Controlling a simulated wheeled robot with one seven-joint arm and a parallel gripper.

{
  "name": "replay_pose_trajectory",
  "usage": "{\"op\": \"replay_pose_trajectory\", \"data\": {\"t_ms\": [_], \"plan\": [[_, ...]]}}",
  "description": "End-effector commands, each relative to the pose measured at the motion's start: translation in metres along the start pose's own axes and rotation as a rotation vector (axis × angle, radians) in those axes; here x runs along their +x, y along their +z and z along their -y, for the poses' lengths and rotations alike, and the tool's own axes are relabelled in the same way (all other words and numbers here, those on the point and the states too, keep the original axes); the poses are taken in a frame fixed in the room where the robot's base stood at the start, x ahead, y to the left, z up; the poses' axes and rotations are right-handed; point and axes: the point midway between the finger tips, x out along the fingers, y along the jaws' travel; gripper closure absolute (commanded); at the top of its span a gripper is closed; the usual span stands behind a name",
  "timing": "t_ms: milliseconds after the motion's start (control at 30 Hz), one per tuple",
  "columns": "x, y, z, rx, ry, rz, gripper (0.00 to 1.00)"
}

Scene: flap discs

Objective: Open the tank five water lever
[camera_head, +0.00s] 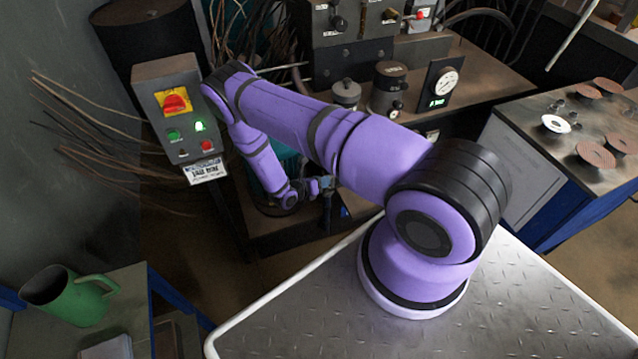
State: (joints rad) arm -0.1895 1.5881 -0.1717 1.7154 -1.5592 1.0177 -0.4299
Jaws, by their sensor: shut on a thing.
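My gripper (322,186) is small in the picture, at the end of my purple arm, low beside the teal tank (285,172). It is shut on a slim dark blue upright piece (327,208) that looks like the water lever. The fingers partly cover the top of this piece, and its exact angle is hard to tell. A small blue tag (345,212) is just right of it. No readable number shows which tank this is. My forearm hides part of the tank.
A grey control box (172,118) with a red-yellow switch and lit green button stands left of my arm. Loose wires stick out beside it. A bench (480,75) with a gauge (444,83) is behind. A disc table (590,175) is right, a green jug (75,296) lower left.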

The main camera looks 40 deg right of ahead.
Motion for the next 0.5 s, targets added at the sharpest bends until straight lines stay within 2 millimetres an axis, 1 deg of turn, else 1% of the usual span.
{"op": "replay_pose_trajectory", "data": {"t_ms": [267, 300, 367, 400, 500], "plan": [[0.0, 0.0017, -0.0003, 0.002, 0.001, 0.002, 1.0], [0.0, 0.0017, -0.0003, 0.002, 0.001, 0.002, 0.6], [0.0, 0.0016, -0.0003, 0.002, 0.001, 0.002, 0.46], [-0.0001, 0.0014, -0.0003, 0.001, 0.001, 0.002, 0.42], [-0.0001, 0.001, -0.0002, 0.001, 0.001, 0.001, 0.42]]}}
